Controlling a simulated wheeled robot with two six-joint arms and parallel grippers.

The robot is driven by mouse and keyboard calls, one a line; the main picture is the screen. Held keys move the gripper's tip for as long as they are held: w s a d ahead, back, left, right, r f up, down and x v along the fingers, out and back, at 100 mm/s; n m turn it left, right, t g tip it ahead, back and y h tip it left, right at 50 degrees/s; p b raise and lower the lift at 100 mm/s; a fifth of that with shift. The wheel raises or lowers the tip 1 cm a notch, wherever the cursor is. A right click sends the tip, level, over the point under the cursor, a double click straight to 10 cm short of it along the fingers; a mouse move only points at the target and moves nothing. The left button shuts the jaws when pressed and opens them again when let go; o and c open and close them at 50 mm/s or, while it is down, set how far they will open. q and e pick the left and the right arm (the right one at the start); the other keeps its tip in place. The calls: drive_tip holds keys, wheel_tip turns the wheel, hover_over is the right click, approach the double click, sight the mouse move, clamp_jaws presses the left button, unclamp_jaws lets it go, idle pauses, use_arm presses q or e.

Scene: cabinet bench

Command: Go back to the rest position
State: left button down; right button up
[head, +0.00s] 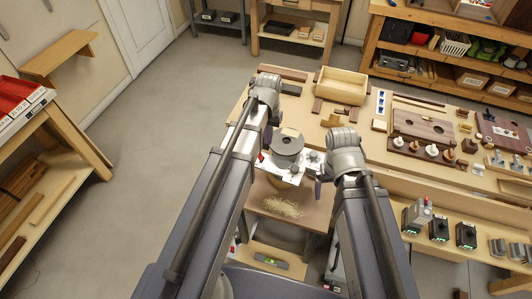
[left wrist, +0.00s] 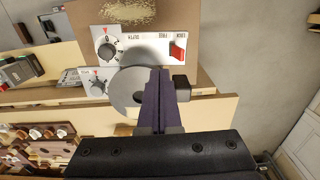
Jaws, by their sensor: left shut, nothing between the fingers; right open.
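My left gripper (head: 268,138) is mostly hidden behind my left wrist in the head view. In the left wrist view its dark fingers (left wrist: 158,100) are shut together with nothing between them. They are in front of a grey round disc (left wrist: 130,88) on a white machine panel; I cannot tell whether they touch it. The disc also shows in the head view (head: 288,144), just right of my left gripper. My right gripper (head: 318,187) is open, partly hidden by my right wrist, at the right side of the machine.
The white panel (left wrist: 140,46) has dials and a red switch (left wrist: 178,50). A workbench (head: 375,152) holds an open wooden box (head: 341,86) and a dark brown board (head: 422,130) with pegs. Open floor (head: 160,150) is at left.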

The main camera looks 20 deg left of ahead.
use_arm(q)
drive_tip(key=s+d+f+m+b, duration=0.1)
drive_tip(key=s+d+f+b, duration=0.3)
drive_tip(key=s, duration=0.3)
drive_tip(key=s+d+f+m+y+b, duration=0.1)
drive_tip(key=s+d+f+m+b, duration=0.1)
drive_tip(key=s+d+f+b, duration=0.2)
drive_tip(key=s+d, duration=0.3)
drive_tip(key=shift+s+d, duration=0.2)
drive_tip(key=shift+d, duration=0.1)
